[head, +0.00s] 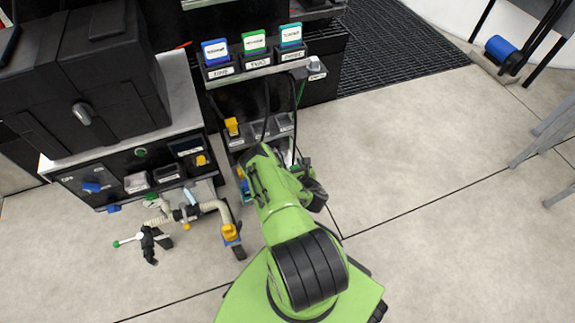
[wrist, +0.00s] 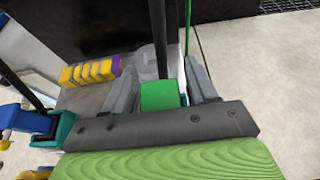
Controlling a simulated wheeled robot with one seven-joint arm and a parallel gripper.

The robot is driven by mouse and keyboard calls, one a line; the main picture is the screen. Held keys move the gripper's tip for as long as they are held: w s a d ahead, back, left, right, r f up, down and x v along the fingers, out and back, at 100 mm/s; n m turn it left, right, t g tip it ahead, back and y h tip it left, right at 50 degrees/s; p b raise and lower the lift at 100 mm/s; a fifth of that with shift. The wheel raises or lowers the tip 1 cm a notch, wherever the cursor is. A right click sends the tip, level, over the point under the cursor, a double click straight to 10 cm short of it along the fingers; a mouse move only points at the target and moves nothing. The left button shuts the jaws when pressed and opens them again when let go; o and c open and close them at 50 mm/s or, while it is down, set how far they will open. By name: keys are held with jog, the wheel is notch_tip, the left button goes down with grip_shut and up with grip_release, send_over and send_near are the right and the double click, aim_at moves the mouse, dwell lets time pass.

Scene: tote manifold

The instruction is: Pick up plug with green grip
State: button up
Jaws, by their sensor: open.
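The plug with the green grip shows in the wrist view as a green block (wrist: 163,95), with a dark cable or rod running up behind it. My gripper (wrist: 162,82) is open, with one grey finger to the left of the green block and one to the right. The block lies between the fingers; I cannot tell whether either finger touches it. The lower part of the plug is hidden behind my gripper's dark front bar. In the head view my green arm covers the gripper and the plug's surroundings.
A yellow block with grey bands and a purple end (wrist: 90,72) lies left of the fingers. A blue and teal part (wrist: 35,120) is at the far left. In the head view a rack holds a blue card (head: 215,51), a green card (head: 254,42) and a teal card (head: 291,35).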

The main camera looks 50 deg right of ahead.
jog(key=shift+s+r, duration=0.1)
jog(key=shift+a, duration=0.1)
jog(key=shift+c, duration=0.6)
grip_shut()
